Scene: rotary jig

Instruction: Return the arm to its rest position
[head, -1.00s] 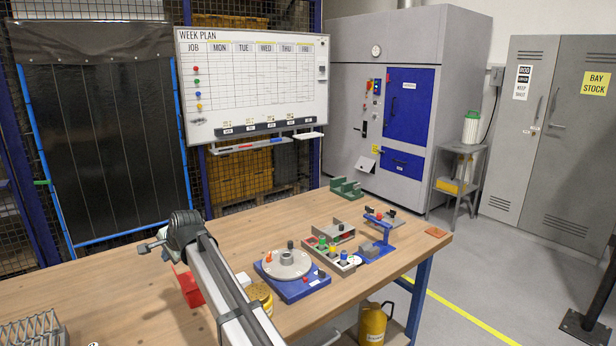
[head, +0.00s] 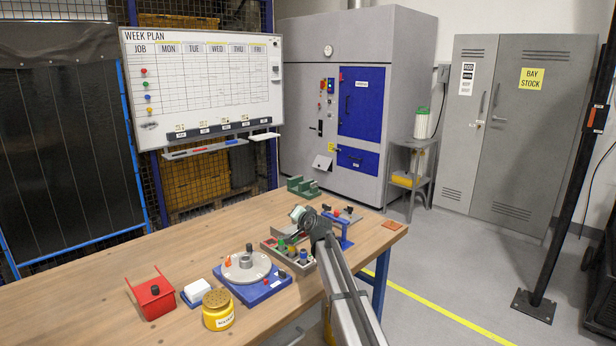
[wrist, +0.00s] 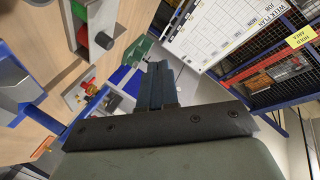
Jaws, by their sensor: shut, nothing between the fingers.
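My gripper shows in the wrist view (wrist: 160,75), with its two dark fingers together and nothing between them. In the head view my arm reaches up from the bottom edge, and its end is above the right part of the wooden bench (head: 90,305). The fingertips are hard to make out there. The rotary jig, a blue base with a grey round plate (head: 245,267), sits on the bench left of my arm. An orange piece and a dark knob stand on the plate. My arm hides part of the bench behind it.
A red holder (head: 152,298), a white block (head: 197,291) and a yellow tin (head: 217,312) stand left of the jig. A tray of coloured pieces (head: 276,250), a blue stand (head: 345,232) and a green block (head: 303,187) lie near my arm's end. The bench's left front is clear.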

